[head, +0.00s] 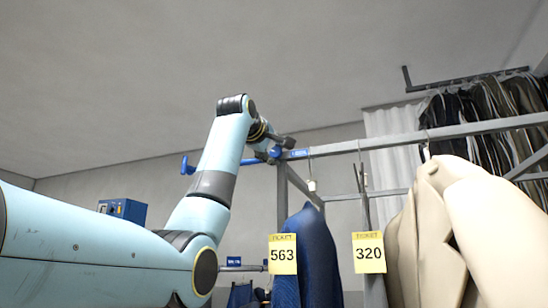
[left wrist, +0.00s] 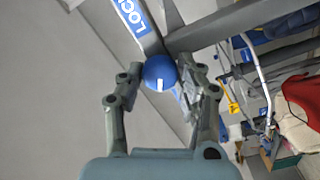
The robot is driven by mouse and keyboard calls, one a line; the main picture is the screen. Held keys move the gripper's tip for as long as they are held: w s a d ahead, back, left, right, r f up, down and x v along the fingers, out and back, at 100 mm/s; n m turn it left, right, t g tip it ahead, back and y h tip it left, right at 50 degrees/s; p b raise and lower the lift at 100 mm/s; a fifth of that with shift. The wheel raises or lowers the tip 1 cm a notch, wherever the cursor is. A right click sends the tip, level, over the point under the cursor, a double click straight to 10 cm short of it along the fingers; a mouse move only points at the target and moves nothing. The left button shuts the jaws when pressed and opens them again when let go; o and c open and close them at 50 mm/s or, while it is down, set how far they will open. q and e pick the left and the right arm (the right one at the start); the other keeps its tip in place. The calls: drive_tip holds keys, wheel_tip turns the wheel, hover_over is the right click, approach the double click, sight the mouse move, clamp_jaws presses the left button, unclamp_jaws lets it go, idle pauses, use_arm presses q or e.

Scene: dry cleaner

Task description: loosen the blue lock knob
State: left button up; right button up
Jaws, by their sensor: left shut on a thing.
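The blue lock knob (left wrist: 160,72) is a round ball with a small white mark, between the two fingertips of my left gripper (left wrist: 162,78) in the left wrist view. A blue label with white letters (left wrist: 132,14) is on the grey bar just beyond it. In the head view the knob (head: 275,152) shows as a small blue spot at the left end of the grey rail, beside a blue label (head: 298,153). My left gripper (head: 284,146) is shut on it there, its fingers partly hidden. My right gripper is not in view.
The grey rail (head: 420,137) runs right from the knob. A blue jacket (head: 313,255) and a cream coat (head: 450,215) hang below, with yellow tickets 563 (head: 282,254) and 320 (head: 368,252). Another blue knob (head: 186,165) shows left of my arm. A blue box (head: 123,210) stands behind.

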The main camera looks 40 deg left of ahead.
use_arm(q)
drive_tip(key=n+b, duration=0.2)
drive_tip(key=n, duration=0.3)
drive_tip(key=shift+f, duration=0.15)
drive_tip(key=shift+n+b, duration=0.3)
idle(0.3)
drive_tip(key=o, duration=1.1)
drive_tip(key=shift+a, duration=0.1)
drive_tip(key=shift+s, duration=0.25)
drive_tip(key=v, duration=1.1)
drive_tip(key=shift+s+d, duration=0.25)
